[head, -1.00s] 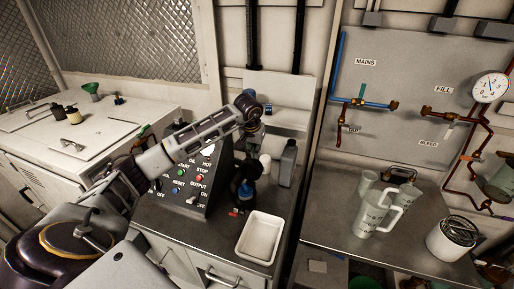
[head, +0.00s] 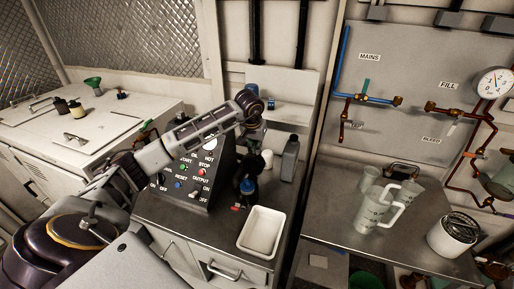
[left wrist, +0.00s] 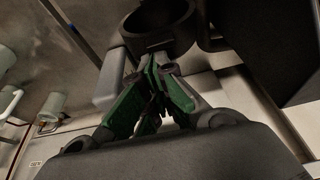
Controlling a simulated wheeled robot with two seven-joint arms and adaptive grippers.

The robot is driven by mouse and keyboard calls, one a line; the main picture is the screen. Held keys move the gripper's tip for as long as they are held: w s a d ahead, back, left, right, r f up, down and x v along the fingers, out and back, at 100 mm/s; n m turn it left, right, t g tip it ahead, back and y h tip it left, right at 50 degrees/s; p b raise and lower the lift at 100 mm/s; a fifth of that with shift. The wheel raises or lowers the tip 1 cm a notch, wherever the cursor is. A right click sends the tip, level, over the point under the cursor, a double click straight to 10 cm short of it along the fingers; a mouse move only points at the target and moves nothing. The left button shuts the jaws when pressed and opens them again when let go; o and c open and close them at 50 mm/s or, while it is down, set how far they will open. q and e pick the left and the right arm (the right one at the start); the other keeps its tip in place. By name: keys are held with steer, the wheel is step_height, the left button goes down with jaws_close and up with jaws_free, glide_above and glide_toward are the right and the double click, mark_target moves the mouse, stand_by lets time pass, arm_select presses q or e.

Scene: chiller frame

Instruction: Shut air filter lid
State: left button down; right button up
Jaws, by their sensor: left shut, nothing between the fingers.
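My left arm reaches from the left in the head view, across the control panel, with its gripper (head: 251,150) pointing down over the steel counter. In the left wrist view the green-sided fingers (left wrist: 155,72) are together and empty. Their tips are close to a black round, open-ended part (left wrist: 160,27); I cannot tell whether they touch it. In the head view a dark part with blue (head: 247,185) stands below the gripper. I cannot tell whether either part is the air filter, and its lid is not clearly made out. My right gripper is not in view.
A control panel (head: 190,185) stands left of the gripper. A white tray (head: 262,232), a white cup (head: 267,158) and a grey bottle (head: 289,158) are close by. Pitchers (head: 375,212) and a canister (head: 453,235) stand on the right table.

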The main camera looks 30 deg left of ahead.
arm_select(q)
steer(key=shift+s+b, duration=0.25)
steer(key=shift+b, duration=0.05)
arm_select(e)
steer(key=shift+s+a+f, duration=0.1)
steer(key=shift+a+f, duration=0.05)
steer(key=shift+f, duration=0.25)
